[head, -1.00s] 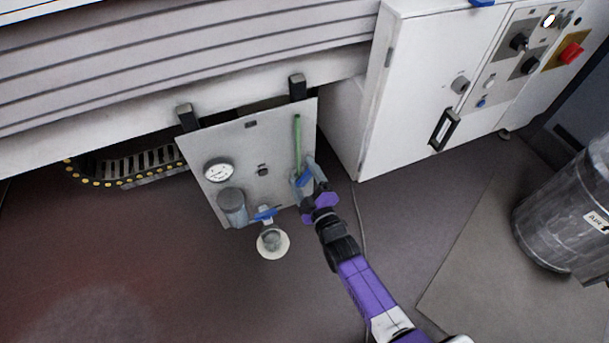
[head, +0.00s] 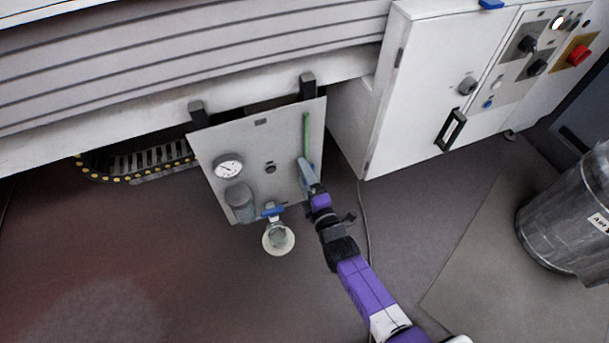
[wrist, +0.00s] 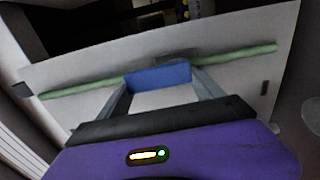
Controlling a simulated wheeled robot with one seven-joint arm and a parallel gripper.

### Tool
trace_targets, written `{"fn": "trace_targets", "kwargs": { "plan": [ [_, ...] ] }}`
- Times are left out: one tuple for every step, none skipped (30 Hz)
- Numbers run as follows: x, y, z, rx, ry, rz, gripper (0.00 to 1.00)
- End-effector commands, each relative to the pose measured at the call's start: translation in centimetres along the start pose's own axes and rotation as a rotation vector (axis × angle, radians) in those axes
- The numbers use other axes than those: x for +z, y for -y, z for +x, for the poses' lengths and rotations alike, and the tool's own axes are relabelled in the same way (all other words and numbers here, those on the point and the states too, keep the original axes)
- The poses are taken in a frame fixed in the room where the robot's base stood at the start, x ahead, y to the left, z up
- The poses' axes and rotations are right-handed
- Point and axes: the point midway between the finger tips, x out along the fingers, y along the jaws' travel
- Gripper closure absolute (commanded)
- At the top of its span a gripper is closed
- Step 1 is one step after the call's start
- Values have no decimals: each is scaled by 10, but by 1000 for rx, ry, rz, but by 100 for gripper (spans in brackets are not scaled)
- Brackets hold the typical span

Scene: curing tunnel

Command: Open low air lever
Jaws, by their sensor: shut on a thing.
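A blue lever (wrist: 158,76) lies between the two fingers of my gripper (wrist: 160,83) in the wrist view, in front of a thin green pipe (wrist: 85,86). My gripper is shut on it. In the head view my gripper (head: 308,172) is at the right side of a grey panel (head: 240,150), at the lower end of the green pipe (head: 305,133), and hides this lever. A second blue lever (head: 272,211) sits on a valve at the panel's bottom edge, left of my gripper and apart from it.
The panel also carries a round gauge (head: 229,167) and a grey cylinder (head: 240,199). A white cabinet (head: 430,80) stands close on the right. A metal drum (head: 560,220) stands at far right. The floor in front is mostly clear.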

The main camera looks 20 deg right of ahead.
Motion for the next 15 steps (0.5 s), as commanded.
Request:
{"fn": "trace_targets", "kwargs": {
  "plan": [
    [-1, 2, -1, -2, -2, -7, 96],
    [-1, 2, -1, -2, -2, -8, 96],
    [-1, 2, -1, -2, -2, -9, 96],
    [-1, 2, -1, -2, -2, -10, 96],
    [-1, 2, -1, -2, -2, -10, 96],
    [-1, 2, -1, -2, -2, -10, 96],
    [-1, 2, -1, -2, -2, -10, 96],
    [-1, 2, -1, -2, -2, -10, 96],
    [-1, 2, -1, -2, -2, -10, 96],
    [-1, 2, -1, -3, -2, -11, 96],
    [-1, 2, -1, -3, -2, -11, 96],
    [-1, 2, -1, -3, -2, -11, 96],
    [-1, 2, -1, -3, -2, -10, 18],
    [-1, 2, -1, -3, -2, -10, 12],
    [-1, 2, -1, -3, -2, -10, 4]
  ]
}}
